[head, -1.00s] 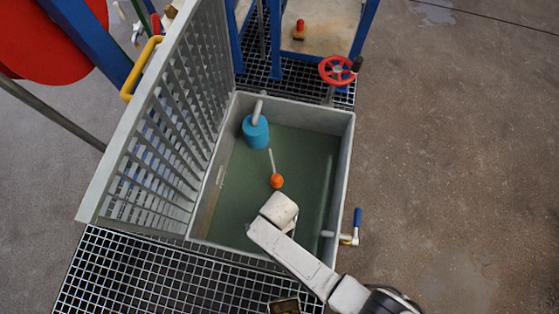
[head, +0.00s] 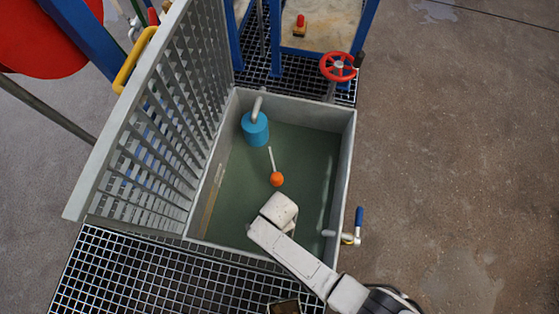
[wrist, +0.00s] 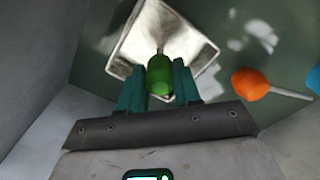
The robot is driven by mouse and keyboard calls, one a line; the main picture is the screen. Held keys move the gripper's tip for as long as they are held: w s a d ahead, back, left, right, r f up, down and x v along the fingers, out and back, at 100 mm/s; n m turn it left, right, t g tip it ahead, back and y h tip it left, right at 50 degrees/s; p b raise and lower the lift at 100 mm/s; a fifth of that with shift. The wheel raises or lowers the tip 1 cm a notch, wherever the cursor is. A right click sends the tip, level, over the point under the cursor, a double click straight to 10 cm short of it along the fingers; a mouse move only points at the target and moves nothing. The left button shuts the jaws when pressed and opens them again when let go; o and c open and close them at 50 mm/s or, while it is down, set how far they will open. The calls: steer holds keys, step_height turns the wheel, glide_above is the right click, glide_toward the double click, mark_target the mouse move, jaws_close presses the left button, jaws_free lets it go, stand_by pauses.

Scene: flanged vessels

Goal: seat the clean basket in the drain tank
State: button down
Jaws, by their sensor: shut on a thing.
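The drain tank (head: 348,150) is a grey open box with a dull green bottom or liquid in it. In the wrist view my gripper (wrist: 158,82) has its teal fingers closed on a green handle (wrist: 159,70). Beyond the handle is a shiny square metal basket (wrist: 187,42), tilted in the picture over the green area inside the tank. Whether the basket touches anything below cannot be told. In the head view my white arm reaches over the tank's near side and hides the gripper and basket.
A slatted grate lid (head: 150,150) stands raised along the tank's left side. Inside are a blue cylinder (head: 255,130) on a pipe and an orange ball float (head: 277,179) on a rod. A red handwheel (head: 337,66) and a blue-handled valve (head: 358,218) are at the right.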

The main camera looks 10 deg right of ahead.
steer(key=c, duration=0.7)
jaws_free()
step_height(320, 180, up, 11)
steer(key=p, duration=0.6)
steer(key=shift+f, duration=0.2)
steer(key=s+d+r+n, duration=0.3)
steer(key=d+r+n, duration=0.1)
steer(key=d+r, duration=0.35)
steer(key=s+d+r+n+t, duration=0.15)
steer(key=d+r+n, duration=0.25)
steer(key=d+r, duration=0.4)
steer(key=s+d+r+n+g, duration=0.1)
steer(key=s+d+r+n, duration=0.25)
steer(key=d+r, duration=0.5)
steer(key=shift+n+t, duration=0.25)
steer(key=shift+n, duration=0.3)
steer(key=r+p, duration=0.7)
steer(key=p, duration=0.1)
steer(key=r+p, duration=0.8)
steer(key=d+r+p, duration=0.1)
steer(key=r+p, duration=0.7)
steer(key=shift+w+d+p, duration=0.1)
steer(key=shift+w+p, duration=0.15)
steer(key=shift+p, duration=0.15)
